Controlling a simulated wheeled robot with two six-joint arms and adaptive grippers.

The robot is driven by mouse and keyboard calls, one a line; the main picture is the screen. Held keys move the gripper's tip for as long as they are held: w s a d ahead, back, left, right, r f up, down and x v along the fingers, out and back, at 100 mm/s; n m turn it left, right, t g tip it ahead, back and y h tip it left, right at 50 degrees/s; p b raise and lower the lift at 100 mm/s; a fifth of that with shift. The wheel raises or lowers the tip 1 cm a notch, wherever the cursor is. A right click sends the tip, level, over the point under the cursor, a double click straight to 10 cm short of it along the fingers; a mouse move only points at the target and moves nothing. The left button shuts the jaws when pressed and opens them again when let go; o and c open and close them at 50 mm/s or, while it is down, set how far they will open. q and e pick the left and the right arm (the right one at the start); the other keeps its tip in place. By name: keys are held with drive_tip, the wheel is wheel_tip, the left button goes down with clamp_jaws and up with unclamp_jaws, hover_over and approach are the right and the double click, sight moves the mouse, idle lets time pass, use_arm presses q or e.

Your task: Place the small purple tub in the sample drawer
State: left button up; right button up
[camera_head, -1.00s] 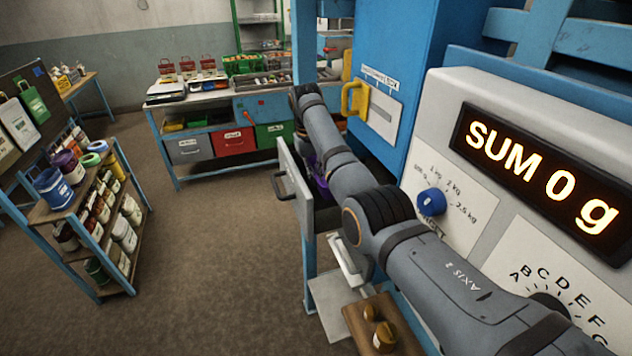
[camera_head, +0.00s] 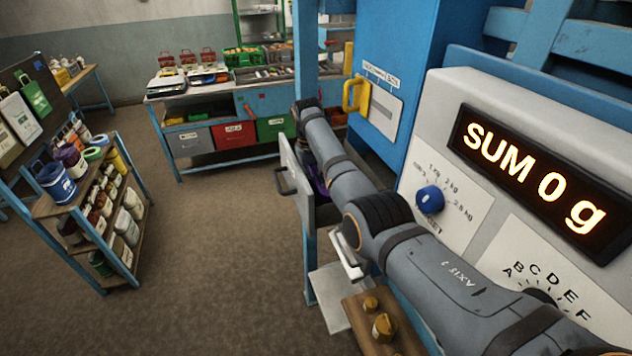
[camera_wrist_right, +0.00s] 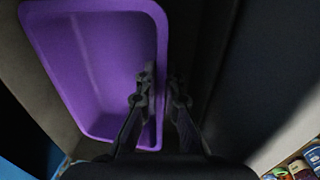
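The small purple tub (camera_wrist_right: 95,65) fills the left half of the right wrist view, with its open top toward the camera. My right gripper (camera_wrist_right: 161,88) is at its right wall, one finger inside and one outside. The fingers look shut on the rim. In the head view only a sliver of purple (camera_head: 319,184) shows, behind the front of an open drawer (camera_head: 298,185). My arm hides the rest of the tub, the drawer inside and the gripper. I cannot tell whether the tub rests on the drawer floor. My left gripper is not in view.
A scale panel reading SUM 0 g (camera_head: 535,180) stands at right. Below the drawer is a wooden block with brass weights (camera_head: 384,326). A rack of jars (camera_head: 95,205) stands at left. A bench with coloured bins (camera_head: 234,134) is behind. The middle floor is clear.

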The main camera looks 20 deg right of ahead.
drive_tip(key=o, duration=0.4)
drive_tip(key=shift+s+f, duration=0.1)
drive_tip(key=shift+f, duration=0.15)
drive_tip(key=shift+c, duration=0.2)
drive_tip(key=shift+r, duration=0.3)
wheel_tip(320, 180, up, 13)
drive_tip(key=a+b, duration=0.1)
drive_tip(key=b, duration=0.2)
drive_tip(key=shift+a+f, duration=0.15)
drive_tip(key=shift+f, duration=0.05)
